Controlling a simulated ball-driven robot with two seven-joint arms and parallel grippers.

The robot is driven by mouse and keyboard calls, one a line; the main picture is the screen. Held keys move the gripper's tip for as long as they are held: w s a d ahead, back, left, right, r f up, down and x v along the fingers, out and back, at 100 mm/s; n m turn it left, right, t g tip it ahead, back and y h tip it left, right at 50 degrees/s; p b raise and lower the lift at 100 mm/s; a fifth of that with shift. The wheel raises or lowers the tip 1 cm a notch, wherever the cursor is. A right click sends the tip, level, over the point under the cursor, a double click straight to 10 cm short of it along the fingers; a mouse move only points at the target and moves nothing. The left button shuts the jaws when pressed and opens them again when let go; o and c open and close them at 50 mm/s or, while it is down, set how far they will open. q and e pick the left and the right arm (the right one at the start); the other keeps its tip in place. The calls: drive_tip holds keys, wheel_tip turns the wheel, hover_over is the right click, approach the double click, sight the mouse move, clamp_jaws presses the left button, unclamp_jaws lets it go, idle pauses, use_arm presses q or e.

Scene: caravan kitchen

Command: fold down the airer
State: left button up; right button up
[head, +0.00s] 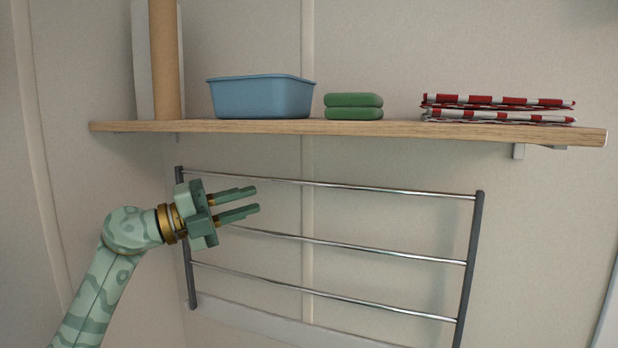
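The airer (473,240) is a wall rack with dark grey side bars and several thin metal rails, below the wooden shelf. It stands upright, close to flat against the wall. My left gripper (256,199) is in front of its upper left part, by the top rail. Its two green fingers point right, with a narrow gap between them and nothing in it. They overlap the airer in the picture, and I cannot tell whether they touch it. The airer's lower right end is cut off by the picture edge. My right gripper is not in view.
The wooden shelf (390,128) runs just above the airer. On it stand a blue tub (262,98), two stacked green blocks (353,106), folded red and white cloths (498,109) and a tall brown cylinder (165,60). A pale strip (270,322) runs along the airer's foot.

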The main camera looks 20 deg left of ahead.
sight(305, 185)
use_arm(q)
drive_tip(key=p+x, duration=0.1)
drive_tip(key=x, duration=0.3)
drive_tip(key=p+x, duration=0.1)
drive_tip(key=x, duration=0.3)
drive_tip(key=p+x, duration=0.2)
drive_tip(key=x, duration=0.1)
drive_tip(key=shift+w+d+r, duration=0.25)
drive_tip(key=shift+r, duration=0.05)
drive_tip(key=shift+w+d, duration=0.4)
drive_tip(key=shift+w, duration=0.05)
clamp_jaws()
